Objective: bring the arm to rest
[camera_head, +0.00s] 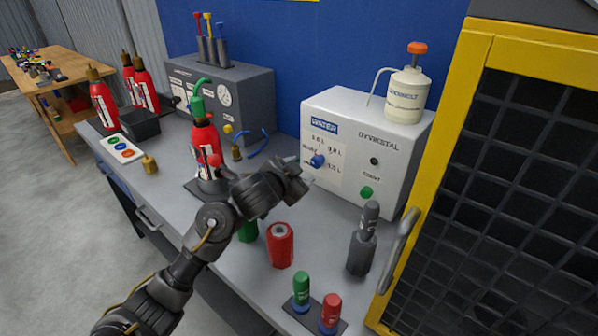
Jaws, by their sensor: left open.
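My left arm reaches in from the bottom left over the grey workbench (300,319). Its gripper (303,178) is open and empty, in front of the white water unit (345,125) with blue and green knobs. A red extinguisher (205,150) with a green top stands upright behind my arm, its lower part partly hidden. A red hexagonal piece (280,247) stands on the bench just below the gripper. A green piece (248,231) beside it is partly hidden by my arm. My right gripper is not in view.
A yellow-framed mesh door (453,110) with a handle closes off the right side. Dark grey cylinder (361,252), green bottle (301,290) and red bottle (330,312) stand near the front. A white bottle (407,97) sits on the water unit. More red extinguishers (145,88) stand at back left.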

